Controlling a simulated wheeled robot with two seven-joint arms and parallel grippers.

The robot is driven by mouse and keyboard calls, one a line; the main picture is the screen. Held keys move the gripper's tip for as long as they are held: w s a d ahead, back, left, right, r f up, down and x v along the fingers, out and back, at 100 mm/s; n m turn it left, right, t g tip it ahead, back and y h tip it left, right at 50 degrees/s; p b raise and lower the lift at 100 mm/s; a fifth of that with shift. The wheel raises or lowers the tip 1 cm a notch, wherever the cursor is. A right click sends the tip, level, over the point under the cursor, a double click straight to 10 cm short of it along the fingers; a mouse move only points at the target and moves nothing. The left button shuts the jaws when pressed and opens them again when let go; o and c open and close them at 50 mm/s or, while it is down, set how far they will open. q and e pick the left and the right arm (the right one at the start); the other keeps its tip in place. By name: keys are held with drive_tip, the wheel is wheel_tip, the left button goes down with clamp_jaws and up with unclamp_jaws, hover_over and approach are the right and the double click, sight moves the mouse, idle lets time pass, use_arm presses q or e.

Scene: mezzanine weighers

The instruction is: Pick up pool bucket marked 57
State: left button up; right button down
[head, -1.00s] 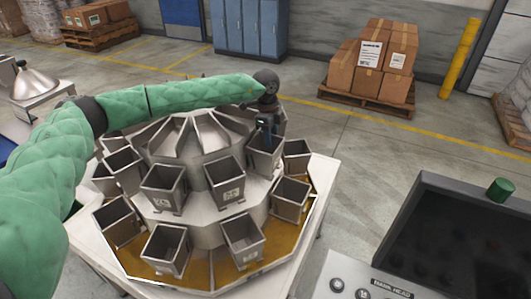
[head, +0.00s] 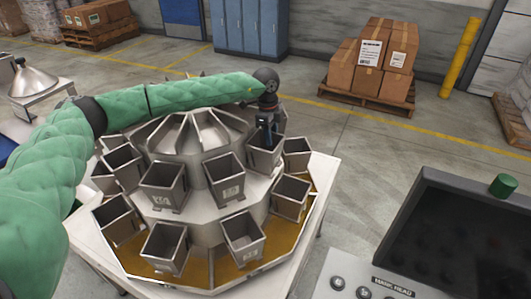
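Several grey metal buckets ring the stepped weigher in an upper and a lower row. My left gripper (head: 267,134) points down at the upper-row bucket (head: 263,158) on the right, with its fingers at that bucket's open top. I cannot tell whether the fingers are apart or closed on its wall. The bucket still sits in the ring. Small labels show on the upper front bucket (head: 229,188) and the upper left-front bucket (head: 162,196), but I cannot read any as 57. My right gripper is not in view.
The lower-row bucket (head: 290,196) and the far-right bucket (head: 297,153) stand close to my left gripper. A dark control screen (head: 459,240) is at the lower right. Cartons (head: 372,62) on a pallet stand behind, with clear floor between.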

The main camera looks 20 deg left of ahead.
use_arm(q)
drive_tip(key=shift+c, duration=0.3)
clamp_jaws()
drive_tip(key=shift+r, duration=0.1)
